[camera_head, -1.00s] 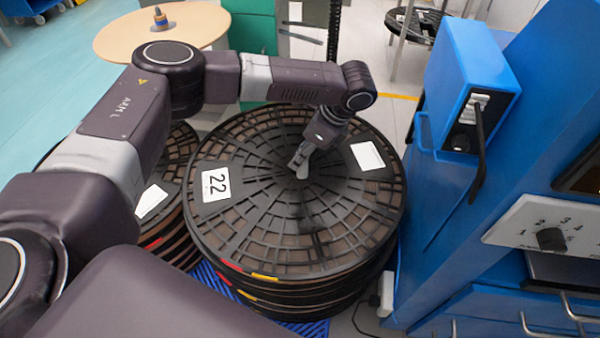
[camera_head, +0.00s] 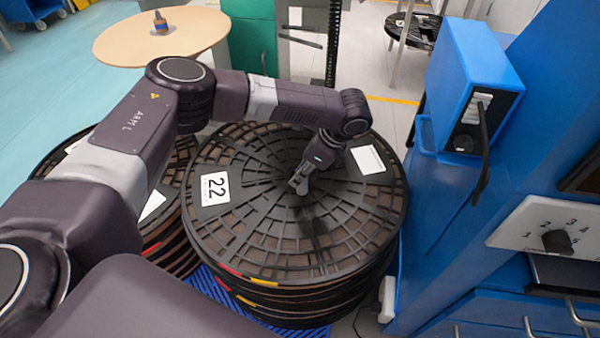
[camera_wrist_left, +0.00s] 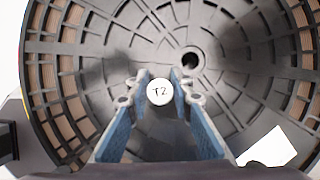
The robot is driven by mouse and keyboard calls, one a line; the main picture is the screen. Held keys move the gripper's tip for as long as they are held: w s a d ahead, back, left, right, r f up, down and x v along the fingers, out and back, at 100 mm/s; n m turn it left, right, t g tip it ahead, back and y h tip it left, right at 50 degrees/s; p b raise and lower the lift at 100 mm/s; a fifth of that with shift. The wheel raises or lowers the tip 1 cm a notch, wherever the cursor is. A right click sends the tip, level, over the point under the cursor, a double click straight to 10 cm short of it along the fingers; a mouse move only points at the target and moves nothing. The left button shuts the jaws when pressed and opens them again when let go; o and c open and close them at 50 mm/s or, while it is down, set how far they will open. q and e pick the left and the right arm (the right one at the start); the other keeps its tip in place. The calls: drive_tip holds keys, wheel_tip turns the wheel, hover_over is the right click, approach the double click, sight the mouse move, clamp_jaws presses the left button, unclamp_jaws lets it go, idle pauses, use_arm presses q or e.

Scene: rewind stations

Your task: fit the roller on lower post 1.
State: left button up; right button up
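My left gripper (camera_head: 299,184) reaches down over the middle of the black reel marked 22. In the left wrist view its two blue-padded fingers (camera_wrist_left: 160,92) stand on either side of a small round white end marked T2, which I take as the roller (camera_wrist_left: 160,91). The fingertips appear to touch it on both sides, so the gripper looks shut on it. The roller's length is hidden behind its end, and the head view does not show it clearly. I cannot make out lower post 1. My right gripper is not in view.
The black reel (camera_head: 240,150) tops a stack on a blue pallet (camera_head: 208,283). A second stack (camera_head: 172,245) stands close at left. The blue machine (camera_head: 560,130), with a box and dial panel (camera_head: 550,226), rises at right. A round wooden table (camera_head: 120,42) stands behind.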

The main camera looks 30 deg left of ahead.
use_arm(q)
drive_tip(key=o, duration=0.4)
drive_tip(key=shift+r, duration=0.1)
